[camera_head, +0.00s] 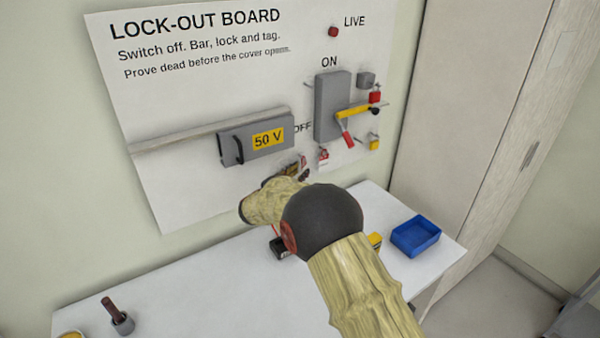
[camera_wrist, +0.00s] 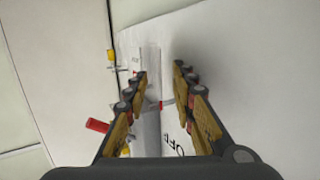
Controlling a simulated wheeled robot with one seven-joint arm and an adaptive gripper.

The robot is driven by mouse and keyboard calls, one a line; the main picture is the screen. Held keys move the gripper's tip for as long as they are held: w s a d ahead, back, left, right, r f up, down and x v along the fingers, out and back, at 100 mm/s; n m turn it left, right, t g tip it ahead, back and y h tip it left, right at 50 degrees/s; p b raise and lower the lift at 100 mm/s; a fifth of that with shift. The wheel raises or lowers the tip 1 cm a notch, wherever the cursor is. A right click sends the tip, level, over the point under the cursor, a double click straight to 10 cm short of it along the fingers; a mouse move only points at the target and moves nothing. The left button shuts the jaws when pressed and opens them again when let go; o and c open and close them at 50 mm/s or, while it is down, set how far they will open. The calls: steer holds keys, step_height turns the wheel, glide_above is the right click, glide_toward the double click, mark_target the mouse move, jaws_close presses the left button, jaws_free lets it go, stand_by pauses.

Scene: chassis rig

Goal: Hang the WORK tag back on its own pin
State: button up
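My gripper (camera_wrist: 160,72) faces the lock-out board, its two fingers apart with a clear gap between the tips. In the head view my gripper (camera_head: 297,172) is at the board's lower edge, left of and below the grey switch box, partly hidden by my arm. Another red-and-white piece (camera_head: 303,162) shows right at the fingers. No tag's wording is readable, so I cannot tell which is WORK. In the wrist view a pale panel (camera_wrist: 149,62) and a thin pin lie between the fingers.
The grey switch box (camera_head: 331,106) carries a yellow bar (camera_head: 352,113) and a red handle (camera_head: 348,138). A yellow padlock (camera_head: 374,143) hangs at right. A blue tray (camera_head: 415,236) stands on the white table (camera_head: 200,290).

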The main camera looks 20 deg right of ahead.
steer(key=v, duration=1.1)
steer(key=s+d+f+n+g+y, duration=0.15)
steer(key=s+f+n+g, duration=0.25)
steer(key=s+f+n, duration=0.45)
steer(key=s+n+g+y, duration=0.2)
steer(key=s+g+y, duration=0.15)
steer(key=s, duration=0.95)
steer(key=s+a+r+n+y, duration=0.1)
steer(key=s+a+r+y, duration=0.2)
steer(key=s, duration=0.6)
steer(key=s+a+r+n+y, duration=0.1)
steer(key=s+a+r+y, duration=0.25)
steer(key=s, duration=0.45)
steer(key=s+r+m+t, duration=0.2)
steer(key=s+r, duration=0.3)
steer(key=r, duration=0.2)
steer(key=shift+r+m+y, duration=0.25)
steer(key=shift+m+y, duration=0.1)
